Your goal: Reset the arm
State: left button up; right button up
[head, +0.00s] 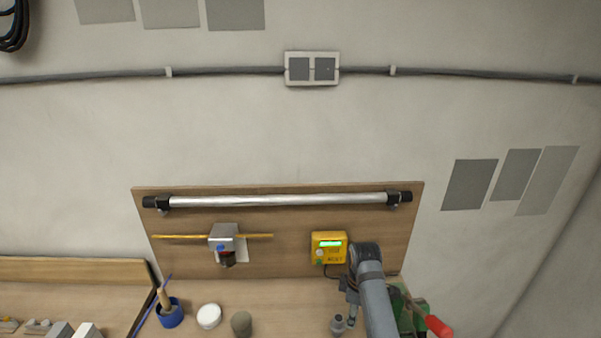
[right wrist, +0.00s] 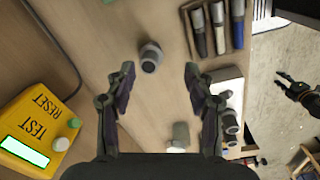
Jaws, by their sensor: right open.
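My right arm (head: 372,300) comes up from the bottom edge in the head view, right of centre, and bends in front of the wooden wall board. Its gripper is partly hidden there. In the right wrist view my right gripper (right wrist: 159,72) is open, its fingers wide apart with nothing held. A small grey cylindrical piece (right wrist: 150,57) lies beyond and between the fingertips on the wooden surface, apart from them.
A yellow TEST/RESET box (head: 328,247) with a lit display sits left of my arm; it also shows in the right wrist view (right wrist: 35,130). A blue cup (head: 171,313), white lid (head: 209,316) and markers (right wrist: 217,27) stand nearby.

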jog(key=s+d+m+t, duration=0.1)
jog(key=s+d+m, duration=0.25)
jog(key=s, duration=0.45)
jog(key=s+d+m+t+h, duration=0.1)
jog(key=s+d+m, duration=0.1)
jog(key=s+m, duration=0.4)
jog(key=s+d+m+t, duration=0.1)
jog(key=s+d+m, duration=0.15)
jog(key=s, duration=0.65)
notch_tip(320, 180, down, 34)
jog(key=s+d+m+g+b, duration=0.1)
jog(key=s+d+b, duration=0.15)
jog(key=b, duration=0.45)
pick_arm(q)
notch_tip(320, 180, down, 13)
jog(key=b, duration=0.6)
jog(key=shift+w, duration=0.25)
pick_arm(e)
jog(key=s+f+g, duration=0.1)
jog(key=s+f, duration=1.8)
jog(key=f, duration=0.3)
jog(key=shift+d+f+g, duration=0.2)
jog(key=shift+d+g, duration=0.1)
jog(key=shift+d, duration=0.15)
